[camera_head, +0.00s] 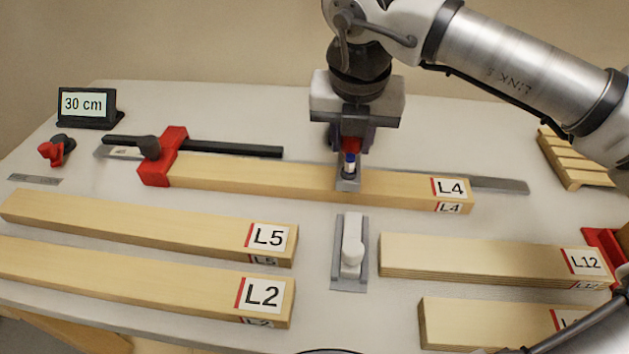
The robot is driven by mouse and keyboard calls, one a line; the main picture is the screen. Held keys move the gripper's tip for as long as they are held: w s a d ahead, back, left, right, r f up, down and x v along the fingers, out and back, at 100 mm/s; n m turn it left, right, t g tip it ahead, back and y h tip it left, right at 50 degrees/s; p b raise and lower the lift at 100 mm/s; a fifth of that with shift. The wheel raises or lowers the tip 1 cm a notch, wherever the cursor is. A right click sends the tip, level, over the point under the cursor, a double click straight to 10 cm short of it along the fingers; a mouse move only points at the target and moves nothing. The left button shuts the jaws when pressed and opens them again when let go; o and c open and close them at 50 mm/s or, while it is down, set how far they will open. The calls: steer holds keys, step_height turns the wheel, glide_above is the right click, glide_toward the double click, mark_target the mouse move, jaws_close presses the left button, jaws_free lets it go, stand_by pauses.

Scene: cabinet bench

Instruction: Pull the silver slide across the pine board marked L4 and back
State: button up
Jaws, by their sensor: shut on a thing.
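The pine board marked L4 (260,182) lies across the back middle of the bench, its label at the right end. The small silver slide (347,185) sits on the board, right of its middle, with an upright blue, white and red piece rising from it. My gripper (351,150) points down directly above the board and is shut on this upright piece of the slide. The fingertips are partly hidden by the gripper body and shadow. A red block (156,176) stands against the left end of the board.
A black bar (232,149) and a steel rule (500,185) lie behind the board. Boards L5 (150,222), L2 (140,280) and L12 (480,258) lie in front, with a grey-and-white tool (351,250) between. A 30 cm display (85,104) stands back left.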

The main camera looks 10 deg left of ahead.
steer(key=shift+w, duration=3.5)
steer(key=o, duration=0.8)
steer(key=shift+o, duration=0.2)
steer(key=w+p+v, duration=0.2)
steer(key=p+v, duration=0.3)
steer(key=v, duration=0.3)
steer(key=shift+r, duration=0.6)
